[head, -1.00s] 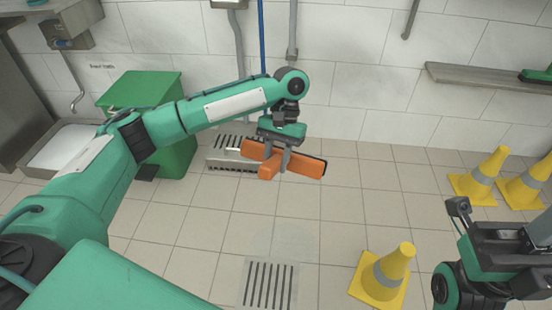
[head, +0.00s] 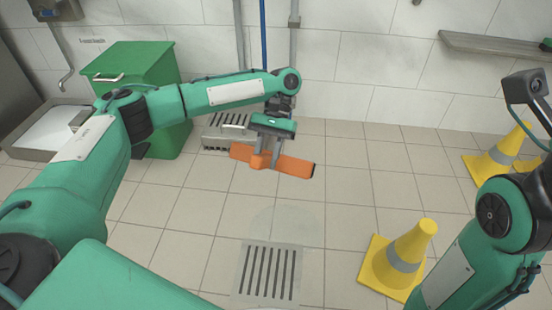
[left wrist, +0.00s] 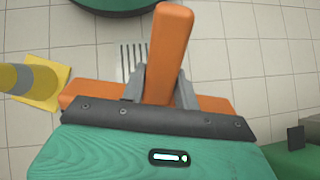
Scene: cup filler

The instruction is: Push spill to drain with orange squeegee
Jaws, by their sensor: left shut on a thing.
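My left gripper (head: 265,158) is shut on the orange squeegee (head: 295,167), whose wide head hangs crosswise above the floor. In the left wrist view the squeegee's handle (left wrist: 168,50) sticks up between the fingers, and its head shows on both sides behind the dark gripper edge. The spill (head: 287,220) is a faint, pale wet patch on the tiles between the squeegee and the drain. The slotted floor drain (head: 268,270) lies nearer to me, at the spill's near edge. My right arm shows at the right, but its fingers are not visible.
A yellow cone (head: 400,258) stands right of the drain, and another cone (head: 495,155) stands farther right. A green bin (head: 130,70) and a second grate (head: 218,135) are by the back wall. The floor between squeegee and drain is clear.

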